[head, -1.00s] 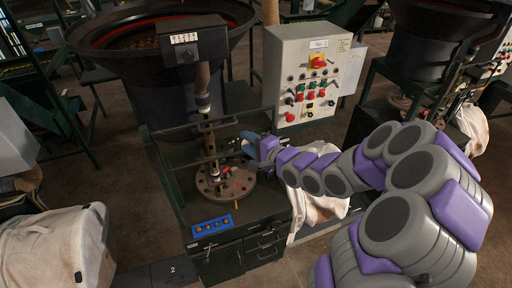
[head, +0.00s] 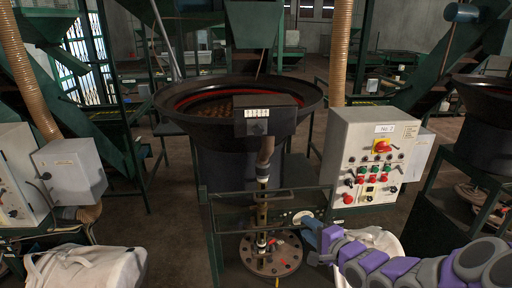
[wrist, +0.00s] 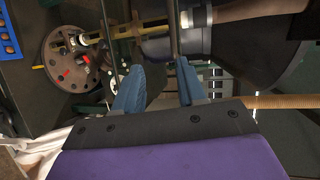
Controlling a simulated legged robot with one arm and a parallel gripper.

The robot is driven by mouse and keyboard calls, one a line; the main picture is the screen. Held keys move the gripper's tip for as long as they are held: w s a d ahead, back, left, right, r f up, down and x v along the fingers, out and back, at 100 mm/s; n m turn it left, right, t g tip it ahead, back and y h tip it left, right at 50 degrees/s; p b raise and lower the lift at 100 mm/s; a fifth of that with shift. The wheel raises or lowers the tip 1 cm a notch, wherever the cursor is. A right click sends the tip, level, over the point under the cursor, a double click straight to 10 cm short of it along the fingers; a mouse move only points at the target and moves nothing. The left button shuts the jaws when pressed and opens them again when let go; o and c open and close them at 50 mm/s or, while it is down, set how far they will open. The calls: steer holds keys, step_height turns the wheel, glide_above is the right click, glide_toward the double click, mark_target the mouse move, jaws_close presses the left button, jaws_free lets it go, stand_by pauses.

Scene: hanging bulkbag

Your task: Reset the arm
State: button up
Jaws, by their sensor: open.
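My arm reaches in from the lower right of the head view. My gripper (head: 308,224) has blue fingers and is beside the metal fill stand, just right of its dark frame bars. In the wrist view my gripper (wrist: 160,66) is open, its two fingers spread with nothing held between them. Thin dark bars (wrist: 175,30) pass close beyond the fingertips; I cannot tell whether they touch. The round flanged disc (head: 270,254) with bolts lies left of and below my gripper, and also shows at upper left in the wrist view (wrist: 52,82).
A control panel (head: 372,160) with a red switch and several buttons stands right of the stand. A large black hopper bowl (head: 190,102) is behind. A white bag (head: 85,272) is at lower left, and pale cloth (head: 378,240) hangs behind my arm.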

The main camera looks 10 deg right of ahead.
steer(key=s+f+n+g+h+b, duration=0.7)
steer(key=s+f+b, duration=0.35)
steer(key=f, duration=0.45)
steer(key=s+a+f+n+g+b, duration=0.1)
steer(key=s+a+n+g+b, duration=0.1)
steer(key=s, duration=0.7)
steer(key=s+a+f+n+g+b, duration=0.2)
steer(key=s+a+g+b, duration=0.1)
steer(key=s, duration=0.5)
steer(key=s+a+f+n+g+y+b, duration=0.1)
steer(key=s+a+n+g+b, duration=0.1)
steer(key=s, duration=0.7)
steer(key=a+g+b, duration=0.1)
steer(key=g+b, duration=0.1)
steer(key=b, duration=0.1)
steer(key=shift+s+f+n, duration=0.35)
steer(key=shift+n, duration=0.05)
steer(key=shift+a, duration=0.1)
steer(key=shift+c, duration=0.4)
